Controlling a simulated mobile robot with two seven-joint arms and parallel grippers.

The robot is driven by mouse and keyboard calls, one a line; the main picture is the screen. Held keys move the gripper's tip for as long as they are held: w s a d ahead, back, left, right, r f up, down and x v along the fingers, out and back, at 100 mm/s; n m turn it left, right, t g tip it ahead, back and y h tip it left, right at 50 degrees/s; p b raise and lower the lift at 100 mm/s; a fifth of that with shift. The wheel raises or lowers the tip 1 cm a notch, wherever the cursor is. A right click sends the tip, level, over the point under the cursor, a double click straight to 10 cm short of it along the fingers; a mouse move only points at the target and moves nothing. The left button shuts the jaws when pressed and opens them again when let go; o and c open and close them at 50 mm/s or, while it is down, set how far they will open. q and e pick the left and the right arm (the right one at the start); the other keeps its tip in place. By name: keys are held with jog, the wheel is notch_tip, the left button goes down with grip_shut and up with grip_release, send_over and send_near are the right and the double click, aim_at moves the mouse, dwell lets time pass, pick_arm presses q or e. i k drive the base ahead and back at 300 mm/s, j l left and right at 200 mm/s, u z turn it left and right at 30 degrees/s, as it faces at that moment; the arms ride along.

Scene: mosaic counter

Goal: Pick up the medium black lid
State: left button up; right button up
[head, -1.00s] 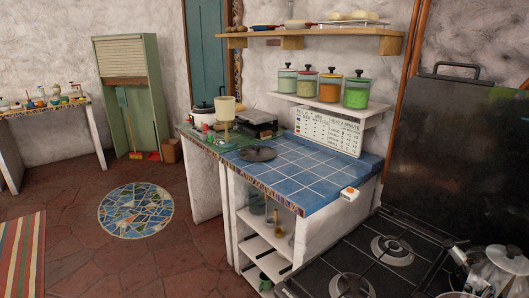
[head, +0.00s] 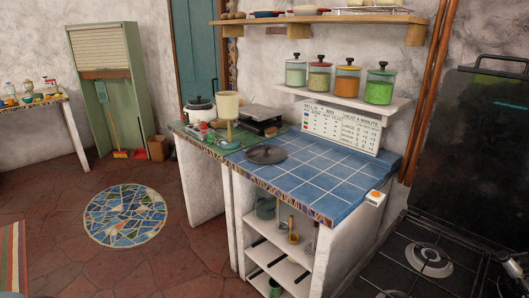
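A dark, round, flat lid with a small knob (head: 265,154) lies on the blue tiled counter (head: 330,182), near its left end where the blue tiles meet the green part. It looks black or dark grey. A pot with a dark lid (head: 199,109) stands further left at the back of the green part. Neither of my grippers shows in the head view.
Behind the dark lid stand a cream lamp-like object (head: 228,107) and a dark appliance (head: 260,120). A stove (head: 430,260) is at right. Most of the blue tiles are clear, as is the floor at left.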

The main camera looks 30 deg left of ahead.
aim_at(262, 154)
jog(key=i+j+z, duration=0.15)
jog(key=j+z, duration=0.15)
jog(key=j, duration=1.45)
jog(key=j+z, duration=0.35)
jog(key=j, duration=1.4)
